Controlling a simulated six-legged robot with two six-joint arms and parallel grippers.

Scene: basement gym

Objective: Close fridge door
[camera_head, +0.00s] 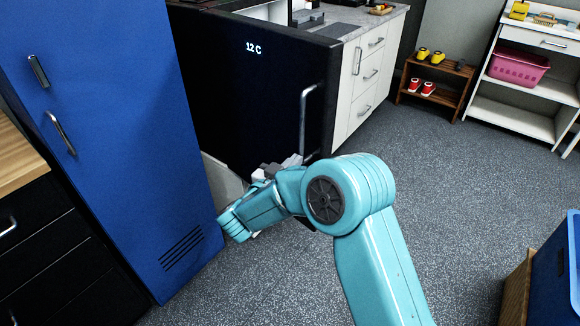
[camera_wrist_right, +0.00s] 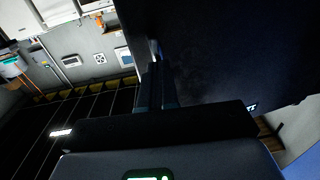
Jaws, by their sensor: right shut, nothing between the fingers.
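The black fridge door (camera_head: 250,85) shows a "12 C" readout and an upright metal handle (camera_head: 306,115) near its right edge. How far it stands open is hard to tell; a pale surface (camera_head: 225,180) shows below its lower left part. My right gripper (camera_head: 280,167), on the teal arm, is low at the door, below and left of the handle, partly hidden by the arm. Its narrow dark fingers (camera_wrist_right: 156,88) are together and empty in the right wrist view, beside a large dark surface (camera_wrist_right: 225,50). My left gripper is out of view.
A tall blue locker (camera_head: 110,120) stands close on the left. White drawers (camera_head: 368,75) stand right of the fridge. A shoe rack (camera_head: 435,85) and white shelves (camera_head: 515,90) are farther back. A blue bin (camera_head: 560,275) is at lower right. The grey floor between is clear.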

